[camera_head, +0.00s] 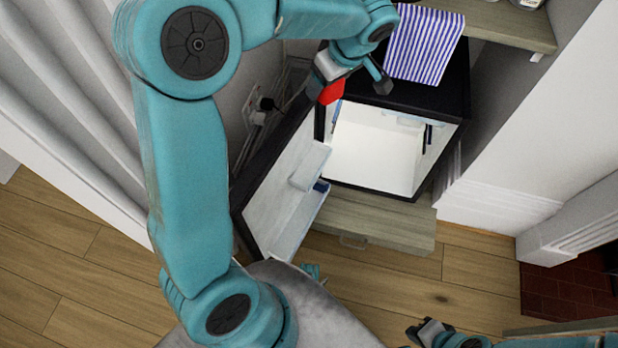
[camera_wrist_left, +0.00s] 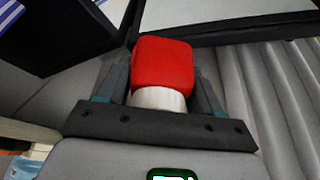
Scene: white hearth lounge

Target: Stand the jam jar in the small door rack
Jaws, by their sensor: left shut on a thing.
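My left gripper (camera_head: 338,84) is shut on the jam jar (camera_head: 332,92), which is red. The wrist view shows the jar (camera_wrist_left: 163,65) between both fingers, with a white part at its end nearest the palm. The gripper holds it above the top edge of the open fridge door (camera_head: 272,165). The small door rack (camera_head: 311,166) is a short white shelf on the door's inner face, below the jar in the head view. My right gripper (camera_head: 428,330) is low at the bottom edge, away from the fridge; its fingers are too unclear to judge.
A longer white door rack (camera_head: 300,222) lies below the small one, with a small blue thing (camera_head: 321,186) near it. The black fridge (camera_head: 395,150) stands open, its white inside mostly bare. A striped cloth (camera_head: 424,45) lies on its top. A wooden shelf (camera_head: 510,25) is behind.

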